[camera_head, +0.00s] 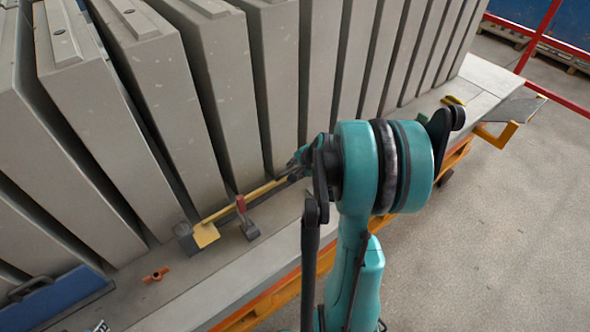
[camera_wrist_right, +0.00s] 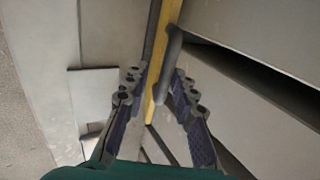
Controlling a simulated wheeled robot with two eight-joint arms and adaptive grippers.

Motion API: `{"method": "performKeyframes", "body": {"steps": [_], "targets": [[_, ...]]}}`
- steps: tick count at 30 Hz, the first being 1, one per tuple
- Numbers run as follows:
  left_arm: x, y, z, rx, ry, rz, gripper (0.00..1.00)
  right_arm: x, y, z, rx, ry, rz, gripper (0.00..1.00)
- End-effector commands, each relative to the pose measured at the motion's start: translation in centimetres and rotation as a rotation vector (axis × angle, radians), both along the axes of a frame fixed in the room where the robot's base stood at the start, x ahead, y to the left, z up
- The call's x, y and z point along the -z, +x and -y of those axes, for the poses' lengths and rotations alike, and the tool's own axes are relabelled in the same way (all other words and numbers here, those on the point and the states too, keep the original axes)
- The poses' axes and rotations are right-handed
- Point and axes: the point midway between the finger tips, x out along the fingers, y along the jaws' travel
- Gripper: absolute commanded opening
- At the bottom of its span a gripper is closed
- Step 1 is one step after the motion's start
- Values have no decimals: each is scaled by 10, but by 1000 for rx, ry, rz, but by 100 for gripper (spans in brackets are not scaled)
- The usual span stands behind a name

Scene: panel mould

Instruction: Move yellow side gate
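The yellow side gate (camera_head: 245,198) is a thin yellow bar along the foot of the grey panels, with a flat yellow plate at its left end. Its right part is hidden behind my right arm. My right gripper (camera_head: 303,160) is at the bar's visible right end, mostly covered by the arm. In the right wrist view the gripper (camera_wrist_right: 158,82) is open, its fingers on either side of the yellow bar (camera_wrist_right: 155,60). A grey rod-like handle (camera_wrist_right: 171,60) runs beside the bar between the fingers. I cannot tell whether the fingers touch either. My left gripper is out of view.
Upright grey panels (camera_head: 215,80) stand close behind the gate. A red-handled clamp (camera_head: 245,218), an orange wing-nut-like part (camera_head: 157,274) and a blue case (camera_head: 50,300) are on the ledge. A yellow bracket (camera_head: 497,135) sticks out at right. The floor (camera_head: 500,240) there is clear.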

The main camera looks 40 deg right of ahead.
Motion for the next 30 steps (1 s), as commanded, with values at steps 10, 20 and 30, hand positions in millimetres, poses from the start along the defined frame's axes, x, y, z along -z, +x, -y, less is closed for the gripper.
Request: {"method": "performKeyframes", "body": {"steps": [10, 20, 30], "targets": [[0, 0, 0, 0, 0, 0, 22, -11, -7, 0, 1, 0, 0, 22], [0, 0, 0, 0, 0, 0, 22, -62, -40, -5, 3, 2, 0, 22], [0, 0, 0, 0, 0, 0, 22, -98, -63, -7, 1, 1, -1, 22]]}}
